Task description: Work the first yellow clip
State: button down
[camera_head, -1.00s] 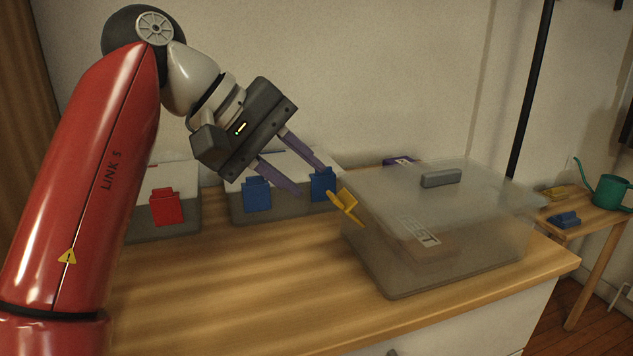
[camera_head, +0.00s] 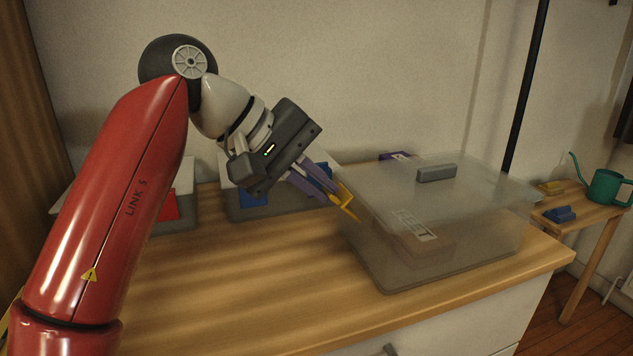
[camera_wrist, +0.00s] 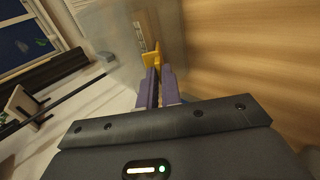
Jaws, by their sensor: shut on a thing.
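A translucent lidded box (camera_head: 440,262) stands on the wooden counter, with a grey handle (camera_head: 437,173) on its lid. The yellow clip (camera_head: 346,203) is at the box's left side and slants outward from the lid edge. My gripper (camera_head: 331,188) has its purple fingers closed on this clip's upper part. In the wrist view the clip (camera_wrist: 152,57) shows at the fingertips (camera_wrist: 157,73), beside the box wall (camera_wrist: 110,30). The fingers hide part of the clip. I cannot tell how far it is swung.
A purple piece (camera_head: 393,156) is behind the clear box. A side table at right holds a green watering can (camera_head: 607,188), a blue piece (camera_head: 560,215) and a yellow piece (camera_head: 550,187). The front counter is clear.

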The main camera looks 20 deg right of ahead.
aim_at(354, 212)
jog(key=shift+d+r, duration=0.1)
jog(key=shift+d+r+y, duration=0.4)
jog(key=shift+d+y, duration=0.15)
jog(key=shift+y, duration=0.55)
jog(key=d+y, duration=0.1)
jog(key=y, duration=0.1)
jog(key=shift+d+r+y, duration=0.35)
jog(key=shift+r+y, duration=0.05)
jog(key=shift+d+r+y, duration=0.2)
jog(key=shift+d+y, duration=1.15)
jog(key=shift+y, duration=0.65)
jog(key=shift+d, duration=0.1)
jog(key=c, duration=1.6)
grip_release()
